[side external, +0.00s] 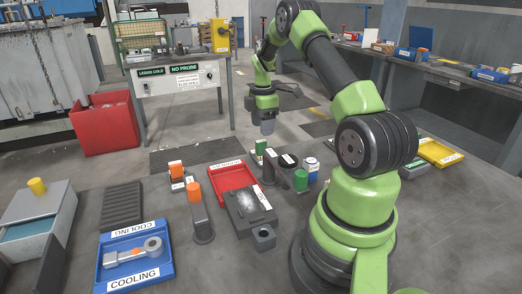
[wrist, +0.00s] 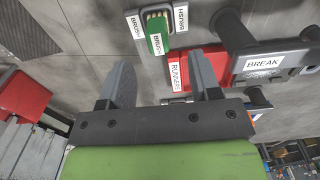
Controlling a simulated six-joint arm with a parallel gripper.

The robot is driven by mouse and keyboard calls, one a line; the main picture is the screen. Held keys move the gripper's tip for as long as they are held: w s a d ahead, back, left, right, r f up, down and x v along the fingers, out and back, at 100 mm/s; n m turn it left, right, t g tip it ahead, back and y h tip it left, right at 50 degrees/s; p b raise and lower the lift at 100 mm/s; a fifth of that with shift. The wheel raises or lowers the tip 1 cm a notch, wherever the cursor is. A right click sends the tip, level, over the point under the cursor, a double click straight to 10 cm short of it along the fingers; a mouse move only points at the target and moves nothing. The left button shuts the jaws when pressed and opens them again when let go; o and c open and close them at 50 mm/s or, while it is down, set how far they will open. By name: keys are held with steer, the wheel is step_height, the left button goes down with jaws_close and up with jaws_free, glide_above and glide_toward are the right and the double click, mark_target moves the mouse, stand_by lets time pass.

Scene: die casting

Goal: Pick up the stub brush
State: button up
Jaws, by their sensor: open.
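The stub brush (wrist: 156,36) is a small green block with pale bristles at one end, labelled BRUSH. It sits in a dark holder (wrist: 136,22) with white labels at its ends. In the side external view a small green block (side external: 260,147), which looks like the brush, stands behind the red tray. My gripper (wrist: 164,78) has its two grey fingers spread wide with nothing between them. The brush lies beyond the fingertips in the wrist view, apart from them. In the side external view my gripper (side external: 267,127) hangs above the table near the green block.
The red RUNNERS tray (wrist: 228,40) lies right of the brush, beside the BREAK block (wrist: 268,65). A dark post stands by the tray. A blue COOLING tray (side external: 165,262) and a red bin (side external: 106,124) are farther left. Bare grey surface lies left of the brush holder.

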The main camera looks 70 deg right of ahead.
mark_target(261, 141)
steer(key=f, duration=0.6)
steer(key=shift+w+f, duration=0.2)
steer(key=shift+f, duration=0.15)
steer(key=c, duration=1)
